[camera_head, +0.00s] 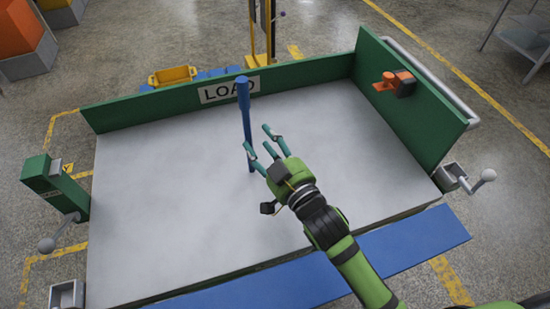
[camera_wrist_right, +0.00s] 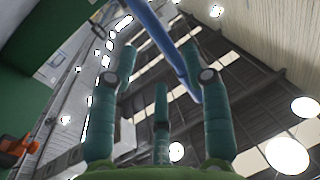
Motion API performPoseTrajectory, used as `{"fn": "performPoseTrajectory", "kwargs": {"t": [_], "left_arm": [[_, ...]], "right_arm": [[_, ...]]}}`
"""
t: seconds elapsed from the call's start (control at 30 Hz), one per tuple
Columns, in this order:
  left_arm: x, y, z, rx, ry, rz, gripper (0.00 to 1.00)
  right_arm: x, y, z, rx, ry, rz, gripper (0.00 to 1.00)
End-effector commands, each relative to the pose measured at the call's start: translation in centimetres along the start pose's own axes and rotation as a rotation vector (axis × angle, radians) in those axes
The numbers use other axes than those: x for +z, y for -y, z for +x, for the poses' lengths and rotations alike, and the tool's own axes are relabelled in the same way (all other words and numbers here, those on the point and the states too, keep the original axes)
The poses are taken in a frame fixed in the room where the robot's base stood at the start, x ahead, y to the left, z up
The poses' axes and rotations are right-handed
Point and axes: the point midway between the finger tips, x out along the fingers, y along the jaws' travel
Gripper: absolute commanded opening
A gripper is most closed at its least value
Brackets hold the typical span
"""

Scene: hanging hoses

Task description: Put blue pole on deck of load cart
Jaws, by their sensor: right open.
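The blue pole (camera_head: 246,115) shows in the head view over the load cart's grey deck (camera_head: 165,200), thicker at its top. It looks near upright; I cannot tell whether its lower end touches the deck. My right gripper (camera_head: 262,143) is open, with its fingers spread just right of the pole. In the right wrist view, the pole (camera_wrist_right: 165,42) slants across beyond the fingers of my right gripper (camera_wrist_right: 160,70), and its end shows near the right finger. No finger is seen closed on it. My left gripper is not in view.
Green walls stand at the deck's back (camera_head: 140,108) and right (camera_head: 405,115), with an orange fitting (camera_head: 393,82) on the right wall. A blue strip (camera_head: 400,245) lines the front edge. A green post (camera_head: 55,185) stands left. Most of the deck is bare.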

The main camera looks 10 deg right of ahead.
Motion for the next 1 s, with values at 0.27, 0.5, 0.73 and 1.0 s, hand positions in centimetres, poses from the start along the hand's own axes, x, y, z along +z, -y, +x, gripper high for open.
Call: {"fn": "performPoseTrajectory", "kwargs": {"t": [0.27,0.5,0.73,1.0], "left_arm": [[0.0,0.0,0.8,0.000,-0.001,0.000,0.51],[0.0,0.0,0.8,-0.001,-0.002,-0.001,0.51],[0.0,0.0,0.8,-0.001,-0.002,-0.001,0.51],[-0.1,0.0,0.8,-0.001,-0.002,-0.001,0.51]], "right_arm": [[0.2,0.0,-4.5,0.001,0.002,-0.001,0.49],[0.0,0.0,-5.3,0.001,0.000,-0.001,0.49],[0.0,0.0,-5.3,0.001,0.000,-0.001,0.49],[0.0,0.0,-5.3,0.001,0.000,-0.001,0.49]]}}
